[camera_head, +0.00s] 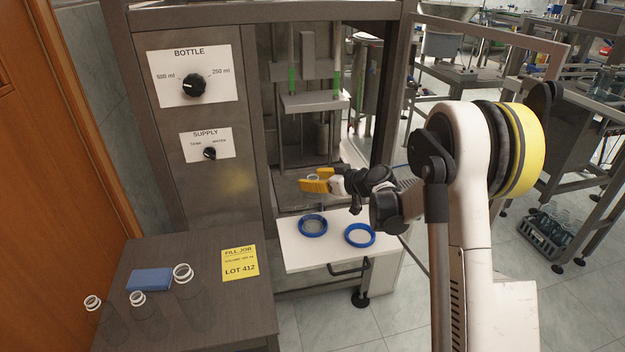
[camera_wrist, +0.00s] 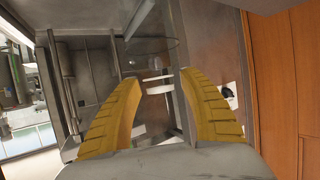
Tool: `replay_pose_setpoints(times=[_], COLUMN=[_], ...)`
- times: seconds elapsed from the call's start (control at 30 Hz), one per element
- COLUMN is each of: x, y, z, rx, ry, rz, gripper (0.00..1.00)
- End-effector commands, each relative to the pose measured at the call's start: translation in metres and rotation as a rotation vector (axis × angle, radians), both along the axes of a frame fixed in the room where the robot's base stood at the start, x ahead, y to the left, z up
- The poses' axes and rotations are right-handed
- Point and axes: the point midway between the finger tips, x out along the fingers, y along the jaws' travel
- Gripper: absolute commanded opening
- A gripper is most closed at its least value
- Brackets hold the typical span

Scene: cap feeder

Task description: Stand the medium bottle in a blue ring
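My gripper (camera_head: 316,182) has yellow fingers and reaches leftward over the white shelf. The left blue ring (camera_head: 313,236) lies on the shelf beneath the gripper and looks greyish inside. I cannot tell whether the bottle's base is inside or above it. The right blue ring (camera_head: 359,245) looks empty.
Several clear bottles with white neck rings, including one at the right (camera_head: 183,272), stand on the dark table (camera_head: 235,318) beside a blue block (camera_head: 150,280) and yellow card (camera_head: 240,263). The machine frame and its platform (camera_head: 312,102) rise behind my gripper.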

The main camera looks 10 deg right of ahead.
Motion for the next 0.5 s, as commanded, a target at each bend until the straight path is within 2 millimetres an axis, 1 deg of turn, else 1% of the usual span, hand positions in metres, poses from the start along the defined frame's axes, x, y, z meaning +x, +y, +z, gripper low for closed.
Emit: replay_pose_setpoints(times=[0.17, 0.27, 0.5], x=[0.0, -0.012, -0.054], y=[0.0, -0.009, -0.037], z=[0.006, 0.011, 0.033], rx=[0.0, 0.0, 0.0], ry=[0.0, 0.0, 0.0], rz=[0.0, -0.001, -0.002], gripper=[0.5, 0.5, 0.5])
